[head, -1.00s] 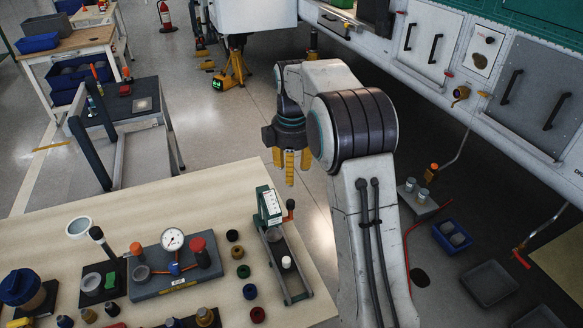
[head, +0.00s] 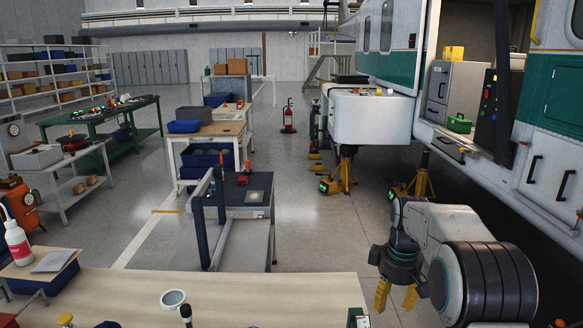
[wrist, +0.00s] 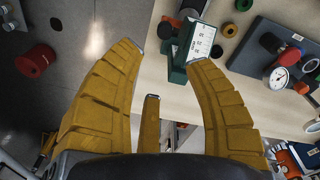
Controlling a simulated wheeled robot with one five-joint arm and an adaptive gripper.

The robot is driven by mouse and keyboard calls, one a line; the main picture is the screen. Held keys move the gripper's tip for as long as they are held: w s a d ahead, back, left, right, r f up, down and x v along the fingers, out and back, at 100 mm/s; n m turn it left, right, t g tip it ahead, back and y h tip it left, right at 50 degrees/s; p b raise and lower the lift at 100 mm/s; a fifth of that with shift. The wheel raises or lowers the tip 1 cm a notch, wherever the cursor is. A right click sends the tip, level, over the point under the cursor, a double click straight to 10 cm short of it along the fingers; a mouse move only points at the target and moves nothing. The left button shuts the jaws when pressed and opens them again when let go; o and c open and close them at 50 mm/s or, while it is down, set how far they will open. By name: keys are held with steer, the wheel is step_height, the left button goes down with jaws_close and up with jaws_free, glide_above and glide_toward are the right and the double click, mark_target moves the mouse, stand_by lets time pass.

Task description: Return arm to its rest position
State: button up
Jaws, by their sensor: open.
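My gripper (head: 396,296) hangs at the lower right of the head view, its yellow fingers pointing down. My arm is bent, with a large dark-banded joint beside the gripper. In the wrist view, my gripper (wrist: 165,60) has its yellow fingers spread apart with nothing between them. Beyond the fingertips, the wrist view shows the edge of the workbench (wrist: 155,72) and a green and white device (wrist: 195,45) on it. The fingers look apart from both.
The pale bench top (head: 250,290) fills the lower left. A dark cart (head: 240,190) stands behind it. Open floor (head: 320,230) lies between cart and helicopter.

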steer(key=s+a+f+m+g, duration=0.2)
steer(key=s+f+m, duration=0.35)
steer(key=s, duration=0.55)
steer(key=s+a+r+t, duration=0.2)
steer(key=s+r, duration=0.2)
steer(key=s, duration=0.5)
steer(key=s+a+r+t, duration=0.1)
steer(key=s+r+t, duration=0.1)
steer(key=s+r, duration=0.3)
steer(key=shift+s+a+r+m+t, duration=0.15)
steer(key=shift+s+a+m+t, duration=0.2)
steer(key=shift+s, duration=2)
